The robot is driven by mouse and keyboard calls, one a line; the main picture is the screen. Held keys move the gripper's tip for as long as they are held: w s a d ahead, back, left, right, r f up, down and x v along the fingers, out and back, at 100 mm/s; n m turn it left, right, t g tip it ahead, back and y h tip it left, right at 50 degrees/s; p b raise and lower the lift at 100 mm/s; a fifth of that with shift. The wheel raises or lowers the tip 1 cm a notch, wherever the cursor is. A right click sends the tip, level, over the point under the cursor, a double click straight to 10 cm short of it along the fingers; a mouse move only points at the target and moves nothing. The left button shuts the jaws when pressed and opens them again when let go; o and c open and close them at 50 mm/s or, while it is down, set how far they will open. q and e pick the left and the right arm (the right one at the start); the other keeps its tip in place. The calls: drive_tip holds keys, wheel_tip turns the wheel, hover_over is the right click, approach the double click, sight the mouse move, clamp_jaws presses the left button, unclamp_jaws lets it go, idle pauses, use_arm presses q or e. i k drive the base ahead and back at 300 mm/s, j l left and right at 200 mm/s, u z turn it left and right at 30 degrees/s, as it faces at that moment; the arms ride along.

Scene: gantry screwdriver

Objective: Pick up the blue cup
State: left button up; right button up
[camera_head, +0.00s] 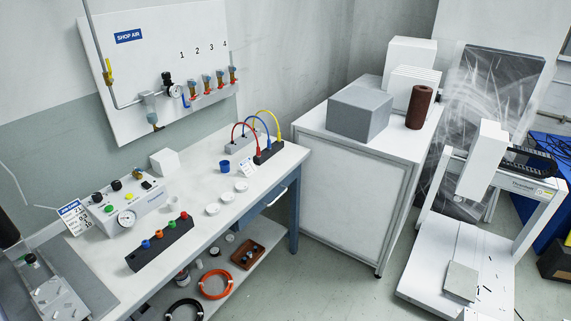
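The blue cup (225,166) is small and stands upright on the white workbench (230,203), towards its far end. It is to the left of the black block with coloured cables and behind the white round pieces. Nothing touches it that I can see. Neither of my grippers shows in the head view, so I cannot see whether they are open or shut.
A cable block (268,152), white discs (213,209), a black knob block (160,242) and a control box (129,208) share the bench. A white cabinet (352,196) stands to the right. Shelf items lie below. Clear floor lies between cabinet and gantry (460,262).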

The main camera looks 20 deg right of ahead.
sight(225, 167)
drive_tip(key=z, duration=0.2)
drive_tip(key=u, duration=0.35)
drive_tip(key=i+l+u, duration=0.4)
drive_tip(key=l+u, duration=0.15)
drive_tip(key=l, duration=0.15)
drive_tip(key=i+l+u, duration=0.15)
drive_tip(key=l+u, duration=0.15)
drive_tip(key=l, duration=0.05)
